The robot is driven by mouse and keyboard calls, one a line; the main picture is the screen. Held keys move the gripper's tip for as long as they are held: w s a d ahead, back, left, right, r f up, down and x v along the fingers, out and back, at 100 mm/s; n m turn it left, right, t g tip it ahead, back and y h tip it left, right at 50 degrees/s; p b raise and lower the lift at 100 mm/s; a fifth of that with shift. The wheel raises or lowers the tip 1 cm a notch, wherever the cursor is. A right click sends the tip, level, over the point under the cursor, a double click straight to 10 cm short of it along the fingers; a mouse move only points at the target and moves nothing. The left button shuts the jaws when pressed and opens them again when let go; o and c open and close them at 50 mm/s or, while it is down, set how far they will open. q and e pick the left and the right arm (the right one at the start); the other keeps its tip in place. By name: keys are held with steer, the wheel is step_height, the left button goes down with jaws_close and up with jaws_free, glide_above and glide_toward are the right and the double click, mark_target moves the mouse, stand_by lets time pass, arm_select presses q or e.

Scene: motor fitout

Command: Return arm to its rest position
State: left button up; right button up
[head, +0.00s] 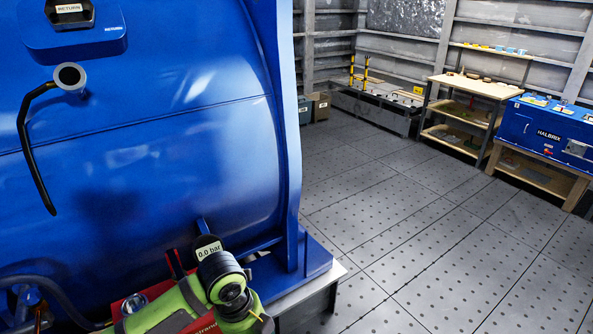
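A large blue machine housing (190,150) fills the left side. A blue box marked RETURN (75,30) sits on its upper part. Below it, a black curved hose or handle (28,145) hangs from a grey round fitting (70,76). At the bottom, a green and black device (215,290) stands in front of the housing, by a label reading 0.0 bar (209,250). Its lower part is cut off by the frame edge.
The perforated grey floor (430,220) is clear to the right. A wooden workbench (470,88) and a blue HALBRIX box on a wooden stand (545,130) line the right side. A low grey container (375,108) and two small bins (315,106) stand at the back.

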arm_select(q)
steer(key=s+d+f+n+t+h, duration=0.1)
steer(key=s+f+n, duration=0.1)
steer(key=s+n, duration=0.4)
steer(key=s+d+f+n+t+h, duration=0.1)
steer(key=s+d+f+n, duration=0.15)
steer(key=n, duration=0.45)
steer(key=s+a+f+n+t+y, duration=0.1)
steer(key=s+a+n+y, duration=0.3)
steer(key=s+a+n, duration=0.9)
step_height(320, 180, down, 26)
steer(key=a+n+g+b, duration=0.1)
steer(key=n+b, duration=0.1)
steer(key=s+a+f+g+b, duration=0.1)
steer(key=s+a+f+b, duration=0.1)
steer(key=s+f, duration=1.3)
steer(key=shift+s+a+f+m+g, duration=0.2)
steer(key=shift+a+m+g, duration=0.1)
steer(key=shift+a, duration=0.2)
steer(key=c, duration=0.4)
arm_select(e)
steer(key=f, duration=0.4)
steer(key=shift+s+a, duration=0.35)
steer(key=shift+s, duration=0.05)
